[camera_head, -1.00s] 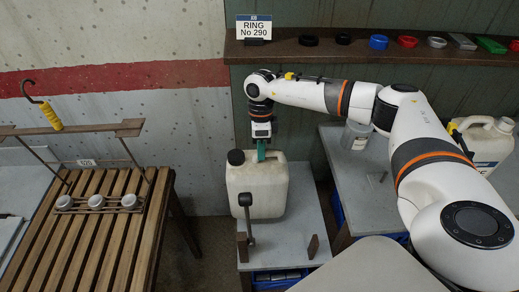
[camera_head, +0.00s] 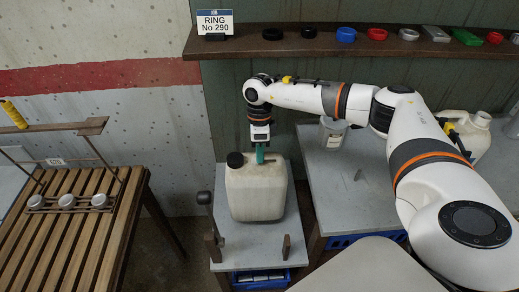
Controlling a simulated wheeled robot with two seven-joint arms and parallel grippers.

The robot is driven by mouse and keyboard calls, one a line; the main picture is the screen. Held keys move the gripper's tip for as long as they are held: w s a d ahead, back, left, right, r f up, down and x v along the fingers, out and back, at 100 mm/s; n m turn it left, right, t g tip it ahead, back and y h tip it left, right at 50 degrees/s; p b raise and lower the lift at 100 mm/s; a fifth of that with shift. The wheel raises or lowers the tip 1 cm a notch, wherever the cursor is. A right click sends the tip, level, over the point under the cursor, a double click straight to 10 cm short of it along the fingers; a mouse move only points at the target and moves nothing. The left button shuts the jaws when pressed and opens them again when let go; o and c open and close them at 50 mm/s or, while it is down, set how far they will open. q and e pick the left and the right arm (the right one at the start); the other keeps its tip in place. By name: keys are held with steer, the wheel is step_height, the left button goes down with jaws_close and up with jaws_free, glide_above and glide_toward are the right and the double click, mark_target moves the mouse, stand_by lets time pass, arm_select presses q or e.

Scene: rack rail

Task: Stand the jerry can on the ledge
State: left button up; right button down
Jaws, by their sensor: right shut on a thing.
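The jerry can (camera_head: 257,193) is a whitish plastic can with a black cap. It is upright over the small grey table (camera_head: 240,247) in the middle; I cannot tell whether it touches the top. My right gripper (camera_head: 261,156) comes down from above and is shut on the can's top handle, with green fingertips showing. My left gripper is not in view. The brown shelf along the wall (camera_head: 300,42) may be the ledge; I cannot tell for sure.
The shelf carries a sign (camera_head: 215,22) and several small coloured rings. A slatted wooden bench (camera_head: 75,225) stands at left. A lever (camera_head: 207,212) rises at the table's left.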

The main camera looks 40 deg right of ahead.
step_height(320, 180, down, 4)
steer(key=shift+w+r+b, duration=0.1)
steer(key=shift+r+b, duration=0.05)
steer(key=shift+b, duration=1)
steer(key=shift+f+b, duration=0.65)
steer(key=shift+f, duration=0.35)
